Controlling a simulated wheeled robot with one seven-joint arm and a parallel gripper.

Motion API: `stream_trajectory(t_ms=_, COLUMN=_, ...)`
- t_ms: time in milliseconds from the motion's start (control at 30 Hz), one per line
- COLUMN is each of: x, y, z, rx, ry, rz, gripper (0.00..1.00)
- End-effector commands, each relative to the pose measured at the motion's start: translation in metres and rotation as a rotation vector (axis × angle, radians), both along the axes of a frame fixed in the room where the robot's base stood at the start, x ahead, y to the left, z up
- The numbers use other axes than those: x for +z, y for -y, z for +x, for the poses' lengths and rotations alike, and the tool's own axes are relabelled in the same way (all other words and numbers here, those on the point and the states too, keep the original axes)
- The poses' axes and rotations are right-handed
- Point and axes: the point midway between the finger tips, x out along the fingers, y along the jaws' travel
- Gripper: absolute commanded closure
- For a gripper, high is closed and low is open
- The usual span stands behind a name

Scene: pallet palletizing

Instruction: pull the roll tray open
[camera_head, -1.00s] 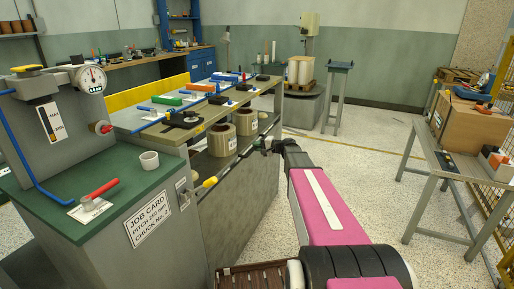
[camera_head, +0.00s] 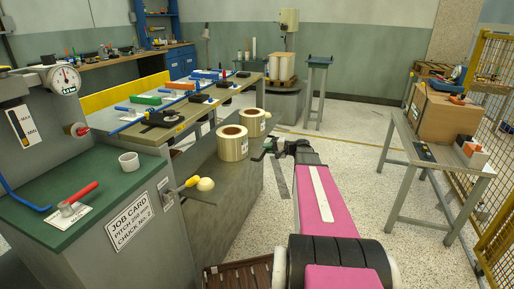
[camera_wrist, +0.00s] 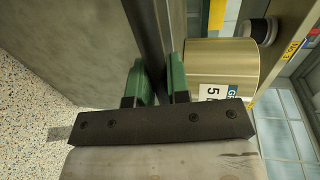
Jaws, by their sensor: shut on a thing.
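The roll tray (camera_head: 228,190) is a grey drawer with a tall front panel, standing out from under the long bench. Two pale tan rolls, a near one (camera_head: 232,146) and a far one (camera_head: 253,122), stand on it, clear of the bench's front edge. My gripper (camera_head: 268,148) is at the tray's front, beside the far roll. In the wrist view, its green fingers (camera_wrist: 157,86) are shut on a dark bar (camera_wrist: 148,35) that runs along the tray's grey front (camera_wrist: 65,40). A roll with a label (camera_wrist: 222,70) is close by on the right. The bar's far end is out of view.
The long bench (camera_head: 165,133) carries several tools and blocks. A green-topped cabinet (camera_head: 95,185) with a job card stands at the near left. A grey table (camera_head: 440,155) with a cardboard box (camera_head: 437,113) stands at right, beside a yellow mesh fence (camera_head: 497,130). Speckled floor between is open.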

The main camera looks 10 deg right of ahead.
Motion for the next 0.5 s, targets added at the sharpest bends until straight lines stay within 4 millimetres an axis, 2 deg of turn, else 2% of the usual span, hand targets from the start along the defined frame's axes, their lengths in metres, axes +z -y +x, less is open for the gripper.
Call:
stream_trajectory(t_ms=200, x=0.0, y=0.019, z=-0.013, rx=-0.001, ry=-0.001, rz=-0.002, gripper=1.0)
stream_trajectory(t_ms=500, x=-0.001, y=0.024, z=-0.016, rx=0.0, ry=0.0, rz=-0.002, gripper=1.0)
